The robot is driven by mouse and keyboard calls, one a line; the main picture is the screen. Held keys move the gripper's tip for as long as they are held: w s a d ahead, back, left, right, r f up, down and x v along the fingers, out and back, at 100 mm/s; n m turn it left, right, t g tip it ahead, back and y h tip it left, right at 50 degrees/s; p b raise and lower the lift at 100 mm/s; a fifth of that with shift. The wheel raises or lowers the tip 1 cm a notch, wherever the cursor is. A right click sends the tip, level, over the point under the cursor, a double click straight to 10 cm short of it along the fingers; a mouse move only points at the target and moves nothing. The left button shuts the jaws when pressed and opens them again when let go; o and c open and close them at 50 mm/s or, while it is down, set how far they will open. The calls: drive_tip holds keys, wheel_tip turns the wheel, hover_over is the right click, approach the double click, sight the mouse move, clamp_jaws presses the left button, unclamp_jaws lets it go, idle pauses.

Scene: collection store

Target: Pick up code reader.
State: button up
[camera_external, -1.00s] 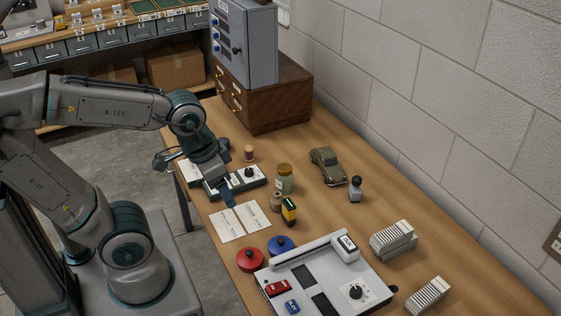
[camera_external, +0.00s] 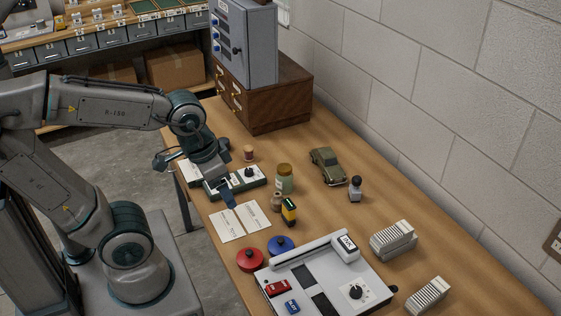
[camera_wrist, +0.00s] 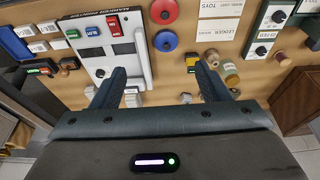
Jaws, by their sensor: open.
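A small upright black-and-yellow device (camera_external: 289,211), which looks like the code reader, stands on the wooden table beside the paper cards. In the wrist view it (camera_wrist: 190,61) shows near the tip of the right finger, with a lit green part. My gripper (camera_external: 229,196) is open and empty above the table, over the edge of the cards, left of the device in the external view. In the wrist view both fingers of my gripper (camera_wrist: 160,78) are spread apart. I cannot tell its exact height above the table.
A jar (camera_external: 285,179) and a small brown bottle (camera_external: 275,202) stand close to the device. Red (camera_external: 249,259) and blue (camera_external: 281,245) round knobs and a grey panel (camera_external: 325,283) lie in front. A toy car (camera_external: 327,166) and a stamp (camera_external: 355,188) stand behind.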

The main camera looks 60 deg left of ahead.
drive_tip(key=g+b, duration=0.3)
drive_tip(key=b, duration=0.6)
approach(287, 204)
wheel_tip(287, 204, down, 8)
drive_tip(key=shift+f, duration=0.1)
drive_tip(key=shift+w+a+f, duration=0.1)
drive_tip(key=shift+w+f, duration=0.1)
drive_tip(key=shift+f, duration=1.1)
drive_tip(key=shift+w+f, duration=0.15)
drive_tip(key=shift+f, duration=1.15)
drive_tip(key=c, duration=1.1)
